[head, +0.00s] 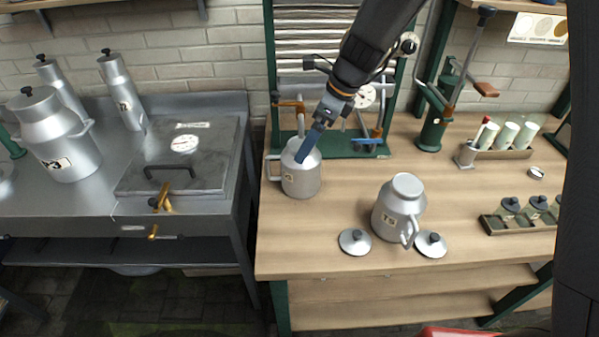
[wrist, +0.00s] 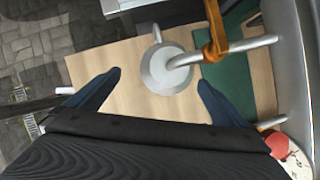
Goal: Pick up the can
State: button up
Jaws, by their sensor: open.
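A grey metal can (head: 301,178) with a side handle and a small label stands upright on the wooden bench, near its left edge. My gripper (head: 308,148) is open above it, and one blue finger covers part of its top in the head view. In the wrist view the can (wrist: 160,77) lies ahead, between the two spread fingertips (wrist: 159,80); I see no contact. A pipe crosses over its top. A second grey can (head: 396,212), labelled T5, stands to the right with its handle toward the front.
Two round lids (head: 355,241) (head: 431,244) lie near the bench's front edge. A green stand with pipes, taps and a gauge (head: 364,96) rises close behind the can. A green lever press (head: 433,130) stands at right. A steel counter (head: 215,225) with churns is at left.

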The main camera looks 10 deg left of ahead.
aim_at(293, 166)
jog(key=f+b, duration=0.1)
jog(key=w+f+b, duration=0.1)
jog(key=f, duration=0.1)
jog(key=f+b, duration=0.2)
jog(key=shift+w, duration=0.35)
jog(key=shift+p+x, duration=0.95)
jog(key=shift+x, duration=2.8)
jog(key=shift+a, duration=0.15)
jog(key=shift+c, duration=0.4)
jog(key=c, duration=1.8)
jog(key=shift+w+r, duration=0.1)
jog(key=shift+c, duration=0.7)
jog(key=shift+r+p, duration=0.2)
jog(key=shift+p, duration=0.1)
